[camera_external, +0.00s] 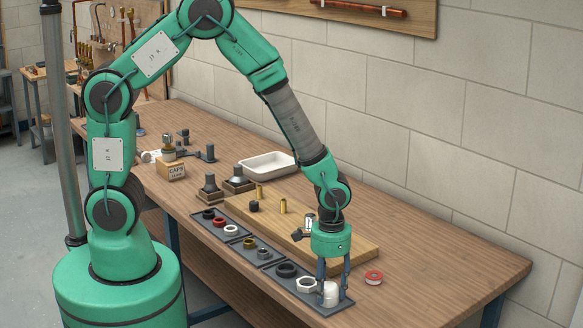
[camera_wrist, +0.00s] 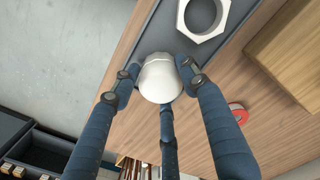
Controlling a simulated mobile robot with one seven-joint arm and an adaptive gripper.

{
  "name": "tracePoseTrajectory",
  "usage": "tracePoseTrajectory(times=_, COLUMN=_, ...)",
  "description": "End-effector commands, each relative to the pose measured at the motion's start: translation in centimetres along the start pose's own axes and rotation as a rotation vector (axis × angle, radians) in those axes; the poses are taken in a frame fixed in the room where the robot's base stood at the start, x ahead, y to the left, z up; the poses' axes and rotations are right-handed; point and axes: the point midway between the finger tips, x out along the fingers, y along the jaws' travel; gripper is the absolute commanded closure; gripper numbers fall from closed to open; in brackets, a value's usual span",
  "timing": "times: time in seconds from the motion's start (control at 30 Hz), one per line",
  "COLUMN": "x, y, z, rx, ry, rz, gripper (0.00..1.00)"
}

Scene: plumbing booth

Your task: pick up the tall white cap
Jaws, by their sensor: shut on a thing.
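The tall white cap (camera_external: 330,296) stands at the right end of a dark tray (camera_external: 315,304) near the front edge of the workbench. My gripper (camera_external: 333,290) points down over it with its fingers around the cap. In the wrist view the cap (camera_wrist: 160,79) sits between the fingertips of my gripper (camera_wrist: 160,85), and the fingers are shut on it. The cap looks upright and still at the tray. A gap under it cannot be made out.
A white hex nut (camera_external: 307,285) lies just left of the cap in the tray. A red and white tape roll (camera_external: 374,277) lies on the bench to the right. A wooden board (camera_external: 350,245) lies behind. The bench's right end is clear.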

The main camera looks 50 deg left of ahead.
Motion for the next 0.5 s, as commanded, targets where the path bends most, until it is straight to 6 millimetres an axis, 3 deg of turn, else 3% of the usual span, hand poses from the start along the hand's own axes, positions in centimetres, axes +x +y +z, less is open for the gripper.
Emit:
tracePoseTrajectory(times=0.27, x=-0.2, y=0.0, z=0.0, rx=0.000, ry=0.001, rz=0.000, gripper=0.82)
tracePoseTrajectory(times=0.5, x=-2.0, y=0.0, z=-0.1, rx=0.000, ry=0.001, rz=0.000, gripper=0.82)
